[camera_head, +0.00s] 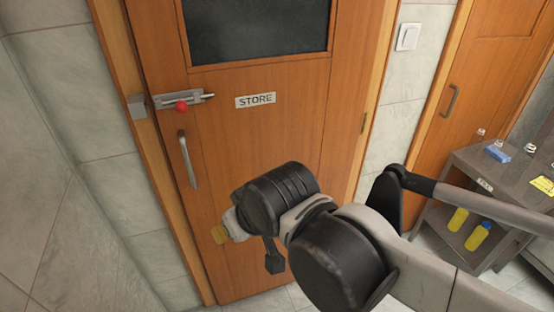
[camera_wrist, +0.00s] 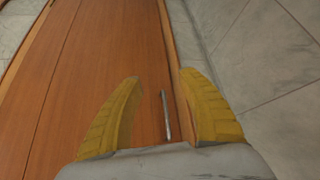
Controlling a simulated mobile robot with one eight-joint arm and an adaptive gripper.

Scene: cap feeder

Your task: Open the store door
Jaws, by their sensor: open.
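The wooden store door (camera_head: 290,130) has a dark window and a STORE sign (camera_head: 255,100), and it looks closed in its frame. A metal slide bolt (camera_head: 196,97) with a red knob (camera_head: 181,106) sits at its left edge, beside a grey block (camera_head: 137,106) on the frame. I cannot tell whether the bolt reaches into the block. Below is a vertical metal handle (camera_head: 187,160). My gripper (camera_head: 221,234) is open and empty, below and right of the handle. In the wrist view the handle (camera_wrist: 165,112) shows between the yellow fingers of my gripper (camera_wrist: 160,78), apparently farther off.
A tiled wall (camera_head: 60,150) stands close on the left. A light switch (camera_head: 407,37) is right of the door. Farther right are another wooden door (camera_head: 485,80) and a grey shelf unit (camera_head: 462,160) with yellow bottles (camera_head: 477,236) and a blue item (camera_head: 497,153).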

